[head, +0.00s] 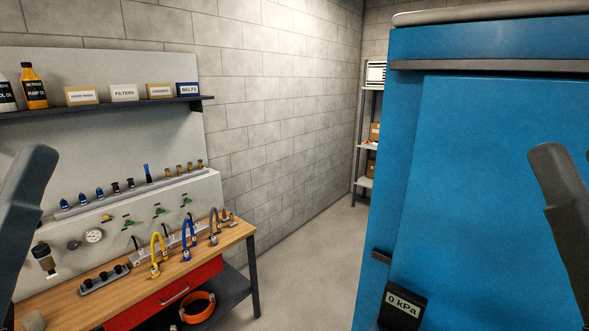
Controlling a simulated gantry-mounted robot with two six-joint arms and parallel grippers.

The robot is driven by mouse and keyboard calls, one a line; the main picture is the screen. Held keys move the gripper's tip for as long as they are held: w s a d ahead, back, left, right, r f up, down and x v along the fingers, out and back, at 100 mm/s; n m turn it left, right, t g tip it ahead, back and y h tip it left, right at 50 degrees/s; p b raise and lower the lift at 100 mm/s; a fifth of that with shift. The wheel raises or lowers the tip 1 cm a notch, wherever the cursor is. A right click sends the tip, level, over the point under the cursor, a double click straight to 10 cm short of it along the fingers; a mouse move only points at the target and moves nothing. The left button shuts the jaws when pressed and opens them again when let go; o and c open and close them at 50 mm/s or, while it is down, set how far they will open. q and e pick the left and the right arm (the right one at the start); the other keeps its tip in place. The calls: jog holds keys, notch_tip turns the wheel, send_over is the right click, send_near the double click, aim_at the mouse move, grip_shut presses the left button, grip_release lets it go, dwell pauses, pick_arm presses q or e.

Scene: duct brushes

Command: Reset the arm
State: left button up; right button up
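My two arms show only as dark grey links, one at the left edge (25,200) and one at the right edge (562,200). Neither gripper's fingers are in view, so I cannot see whether they hold anything. No duct brush can be clearly made out.
A wooden workbench (100,295) stands at left, with fittings and yellow, blue and grey curved hoses. A shelf (120,107) holds bottles and boxes.

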pick_arm(q)
notch_tip(320, 180, up, 12)
jog(key=p, duration=0.8)
pick_arm(e)
notch_tip(320, 180, up, 12)
